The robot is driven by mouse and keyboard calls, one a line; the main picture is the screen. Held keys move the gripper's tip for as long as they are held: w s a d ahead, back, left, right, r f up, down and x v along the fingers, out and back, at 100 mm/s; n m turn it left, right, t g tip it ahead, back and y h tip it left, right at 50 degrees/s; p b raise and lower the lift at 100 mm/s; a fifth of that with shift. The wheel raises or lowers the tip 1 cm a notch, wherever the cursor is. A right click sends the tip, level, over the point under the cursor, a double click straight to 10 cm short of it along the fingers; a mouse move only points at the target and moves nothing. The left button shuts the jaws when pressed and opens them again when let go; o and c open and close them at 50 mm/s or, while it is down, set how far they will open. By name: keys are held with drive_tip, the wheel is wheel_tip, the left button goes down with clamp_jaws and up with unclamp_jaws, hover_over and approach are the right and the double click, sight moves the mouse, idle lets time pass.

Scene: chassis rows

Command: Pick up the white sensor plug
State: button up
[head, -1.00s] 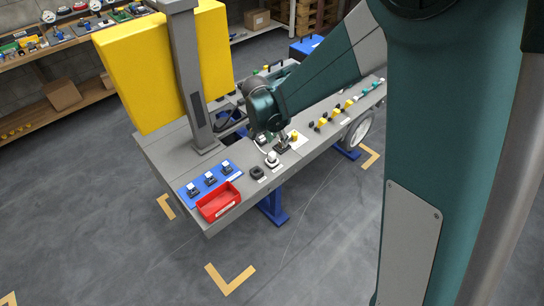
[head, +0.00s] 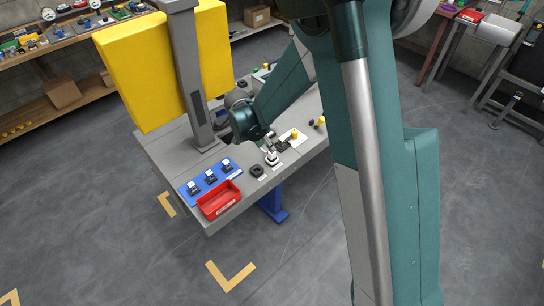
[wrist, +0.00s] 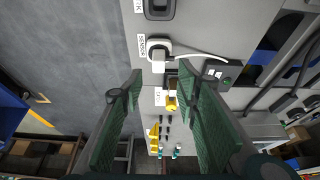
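The white sensor plug (wrist: 158,64) stands in a round white socket beside a SENSOR label in the wrist view. A white cable curves from it to the right. In the head view the plug (head: 272,159) is small and partly covered by my gripper (head: 269,146), which is just above it. In the wrist view my gripper (wrist: 159,74) has its two green-padded fingers spread apart, with the plug between or just beyond their tips. Nothing is held. I cannot tell whether a finger touches the plug.
A yellow plug (wrist: 171,104) is close by in the row. A dark socket (head: 257,170) is on the other side. A red bin (head: 220,200) and a blue plate (head: 211,179) with black connectors occupy the bench's near-left end. A grey post (head: 190,80) and yellow panel (head: 140,75) rise behind.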

sight(272, 156)
drive_tip(key=shift+x, duration=1.25)
drive_tip(key=shift+f+b, duration=0.1)
drive_tip(key=shift+b, duration=0.2)
drive_tip(key=shift+b+x, duration=0.8)
drive_tip(key=shift+x, duration=1.7)
drive_tip(key=shift+d, duration=0.15)
drive_tip(key=shift+c, duration=0.3)
drive_tip(key=c, duration=0.9)
